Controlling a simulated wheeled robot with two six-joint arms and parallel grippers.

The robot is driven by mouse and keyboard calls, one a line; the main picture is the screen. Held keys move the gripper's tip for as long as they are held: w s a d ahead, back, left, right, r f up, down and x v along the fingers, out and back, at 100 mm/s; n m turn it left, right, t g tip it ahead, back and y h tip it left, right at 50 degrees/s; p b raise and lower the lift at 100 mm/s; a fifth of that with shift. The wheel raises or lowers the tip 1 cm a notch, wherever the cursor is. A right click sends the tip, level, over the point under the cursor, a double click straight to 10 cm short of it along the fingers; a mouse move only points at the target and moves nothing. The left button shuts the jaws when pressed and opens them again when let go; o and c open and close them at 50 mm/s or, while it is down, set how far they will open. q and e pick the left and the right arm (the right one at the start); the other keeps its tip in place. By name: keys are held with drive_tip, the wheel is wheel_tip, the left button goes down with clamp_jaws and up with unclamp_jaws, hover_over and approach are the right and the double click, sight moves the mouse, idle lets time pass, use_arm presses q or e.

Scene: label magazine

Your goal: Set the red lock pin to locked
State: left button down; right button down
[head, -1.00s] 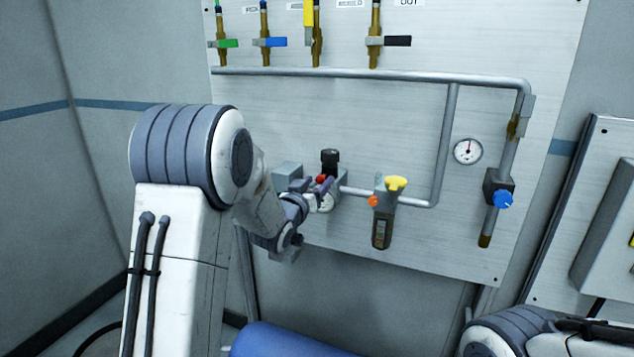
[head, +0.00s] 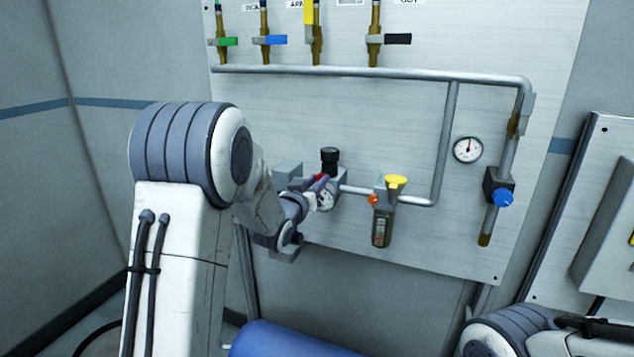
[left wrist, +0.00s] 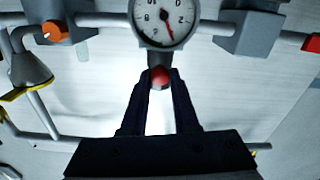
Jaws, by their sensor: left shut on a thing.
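The red lock pin (left wrist: 160,77) shows as a small round red knob just below a dial gauge (left wrist: 163,20) in the left wrist view. My left gripper (left wrist: 161,75) has its two dark fingers on either side of this knob and is shut on it. In the head view the red of the pin (head: 319,179) shows beside the black-knobbed regulator (head: 330,163), partly hidden by my left gripper (head: 314,186). I cannot read the pin's setting from here. My right gripper is not in view.
A filter with a yellow top (head: 396,181) and an orange knob (head: 373,199) sits right of the regulator. A blue knob (head: 503,198) and a round gauge (head: 468,150) are further right. Valves with coloured levers (head: 270,41) line the top. The lower panel is clear.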

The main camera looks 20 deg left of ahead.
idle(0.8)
use_arm(q)
drive_tip(key=shift+w+b, duration=0.5)
drive_tip(key=shift+w, duration=0.5)
drive_tip(key=c, duration=0.6)
unclamp_jaws()
drive_tip(key=shift+c, duration=0.2)
drive_tip(key=s+b, duration=0.2)
drive_tip(key=s, duration=0.8)
drive_tip(key=shift+s+a, duration=0.15)
drive_tip(key=shift+s, duration=0.05)
